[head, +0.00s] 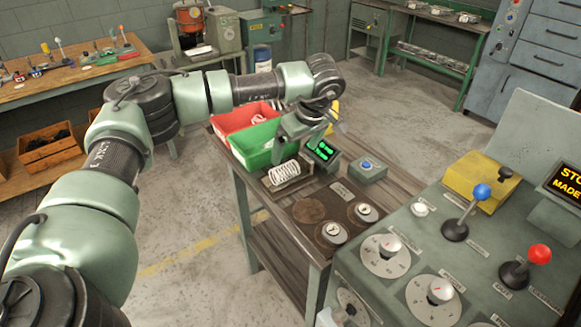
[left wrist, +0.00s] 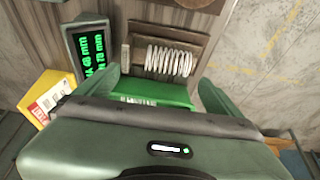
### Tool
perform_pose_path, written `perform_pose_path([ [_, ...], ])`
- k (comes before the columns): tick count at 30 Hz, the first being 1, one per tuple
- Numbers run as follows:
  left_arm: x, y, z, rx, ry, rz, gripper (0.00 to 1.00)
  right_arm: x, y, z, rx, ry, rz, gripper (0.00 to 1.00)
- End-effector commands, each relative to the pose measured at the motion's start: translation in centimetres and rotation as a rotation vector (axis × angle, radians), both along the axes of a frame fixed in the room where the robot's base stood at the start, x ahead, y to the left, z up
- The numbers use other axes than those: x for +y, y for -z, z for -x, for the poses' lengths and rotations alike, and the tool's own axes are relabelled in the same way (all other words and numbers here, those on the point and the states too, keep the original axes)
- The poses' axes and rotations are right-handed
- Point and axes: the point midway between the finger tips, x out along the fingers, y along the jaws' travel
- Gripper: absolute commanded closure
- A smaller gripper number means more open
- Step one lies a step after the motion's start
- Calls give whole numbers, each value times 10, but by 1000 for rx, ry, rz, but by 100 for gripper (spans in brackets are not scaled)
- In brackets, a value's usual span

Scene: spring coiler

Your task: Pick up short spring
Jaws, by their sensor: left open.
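A white coil spring (head: 284,173) lies on a small wooden holder (head: 292,186) on the bench, in front of the green bin. It also shows in the left wrist view as a pale coil (left wrist: 169,60) on its holder. Whether it is the short spring I cannot tell. My left gripper (head: 299,143) is above the bench near the green bin and spring, and its jaws hide part of that bin. In the left wrist view its two fingers (left wrist: 158,82) are spread apart, with the spring seen beyond the gap and not between them. My right gripper is not in view.
A red bin (head: 228,118) with pale contents stands behind the green bin (head: 240,150). A small green-lit display (head: 323,151) and a blue-button box (head: 368,170) stand right of the spring. A control panel with levers (head: 400,222) fills the lower right.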

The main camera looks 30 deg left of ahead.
Motion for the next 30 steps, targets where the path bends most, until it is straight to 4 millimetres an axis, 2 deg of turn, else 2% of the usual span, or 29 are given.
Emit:
perform_pose_path([
  [2,8,0,0,4,3,-33,4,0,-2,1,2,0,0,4],
  [11,20,30,0,7,2,-33,4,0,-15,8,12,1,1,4],
  [18,31,63,-1,5,2,-30,4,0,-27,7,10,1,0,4],
  [27,33,70,-2,3,2,-29,4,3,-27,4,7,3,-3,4],
  [28,33,71,-2,3,2,-29,9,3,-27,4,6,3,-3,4],
  [30,33,70,-2,3,2,-28,29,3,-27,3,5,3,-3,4],
])
